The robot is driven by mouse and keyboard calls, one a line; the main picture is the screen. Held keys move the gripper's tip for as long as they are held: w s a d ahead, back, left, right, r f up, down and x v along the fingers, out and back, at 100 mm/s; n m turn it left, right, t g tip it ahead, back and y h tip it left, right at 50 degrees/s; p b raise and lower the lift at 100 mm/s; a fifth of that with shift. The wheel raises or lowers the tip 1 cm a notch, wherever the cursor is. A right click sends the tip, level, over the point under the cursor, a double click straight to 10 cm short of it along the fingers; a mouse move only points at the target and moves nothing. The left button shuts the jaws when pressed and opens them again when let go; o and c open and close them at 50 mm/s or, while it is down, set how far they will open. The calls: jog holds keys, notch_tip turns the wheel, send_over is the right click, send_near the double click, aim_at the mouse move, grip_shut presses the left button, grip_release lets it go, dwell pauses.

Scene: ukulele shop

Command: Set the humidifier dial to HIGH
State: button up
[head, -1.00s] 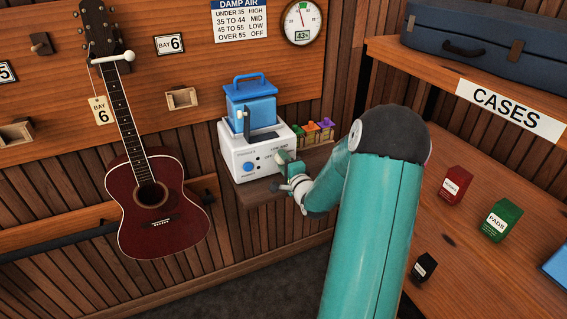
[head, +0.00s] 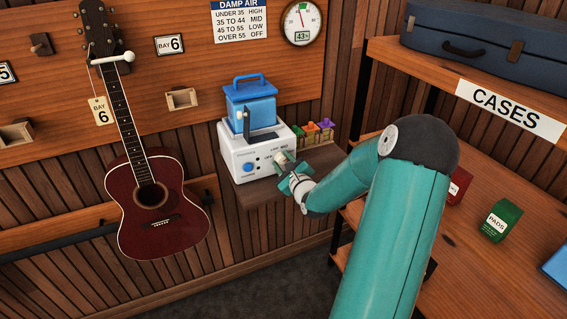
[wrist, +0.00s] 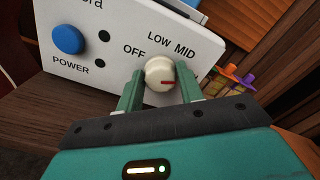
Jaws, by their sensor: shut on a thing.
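The white humidifier (head: 240,163) with a blue tank (head: 252,108) stands on a small wall shelf. In the wrist view its front panel (wrist: 120,20) shows a blue POWER button (wrist: 67,39) and the labels OFF, LOW and MID. No HIGH label is visible; a finger covers part of the panel right of the dial. My gripper (head: 288,176) is at the front panel, its green fingers (wrist: 160,88) shut on the dial from both sides.
A red guitar (head: 150,225) hangs at left. A DAMP AIR chart (head: 240,20) and a gauge (head: 303,22) reading 43% are on the wall. A CASES shelf (head: 400,50) is at right.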

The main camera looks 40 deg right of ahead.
jog(key=shift+m, duration=0.7)
jog(key=o, duration=1)
jog(key=shift+s, duration=0.1)
jog(key=v, duration=1.3)
jog(key=shift+s+a, duration=0.1)
jog(key=shift+s, duration=0.25)
